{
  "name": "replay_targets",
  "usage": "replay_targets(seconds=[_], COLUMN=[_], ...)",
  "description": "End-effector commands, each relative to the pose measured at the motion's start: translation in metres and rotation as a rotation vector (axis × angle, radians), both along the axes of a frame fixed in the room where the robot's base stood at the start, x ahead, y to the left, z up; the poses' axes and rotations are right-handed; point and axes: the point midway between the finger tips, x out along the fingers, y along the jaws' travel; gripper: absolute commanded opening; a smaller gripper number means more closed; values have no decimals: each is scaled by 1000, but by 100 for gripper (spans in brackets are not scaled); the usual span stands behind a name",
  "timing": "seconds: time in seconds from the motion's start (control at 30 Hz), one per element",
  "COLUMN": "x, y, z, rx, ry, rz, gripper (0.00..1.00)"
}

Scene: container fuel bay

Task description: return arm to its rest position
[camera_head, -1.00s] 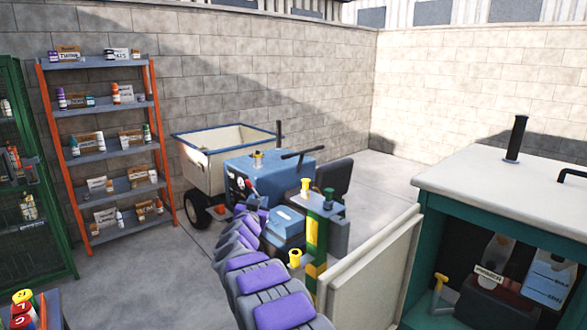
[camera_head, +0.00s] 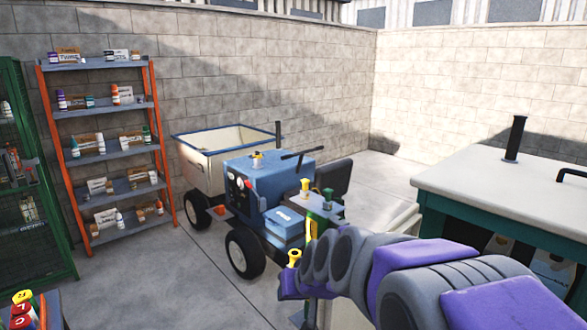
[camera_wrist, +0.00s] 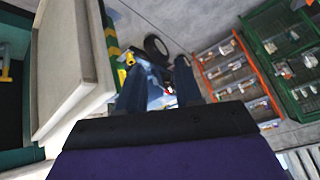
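My gripper (camera_wrist: 160,88) shows in the wrist view with two dark fingers standing apart. Nothing is visibly held between them; the floor and part of the blue vehicle show beyond. In the head view my purple and grey arm reaches from the lower right corner toward the middle, in front of the cream cabinet door. I cannot make out the fingers in that view.
A blue vehicle (camera_head: 270,180) with a cream cart stands ahead, near a green and yellow post. A green cabinet with a white top (camera_head: 500,190) is close on the right. Orange shelving (camera_head: 105,145) stands at left.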

Motion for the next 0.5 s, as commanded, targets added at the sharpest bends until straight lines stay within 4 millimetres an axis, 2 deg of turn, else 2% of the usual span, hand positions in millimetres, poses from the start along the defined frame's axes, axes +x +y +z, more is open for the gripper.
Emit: replay_targets(seconds=[0.03, 0.27, 0.3, 0.4, 0.5], x=[-28, -166, -191, -247, -292], y=[-13, -72, -82, -105, -123], z=[-7, -43, -48, -59, -66], rx=[-20, -130, -151, -201, -242], ry=[59, 362, 417, 539, 634], rz=[-3, -38, -50, -83, -114], gripper=[35, 35, 35, 35, 35])
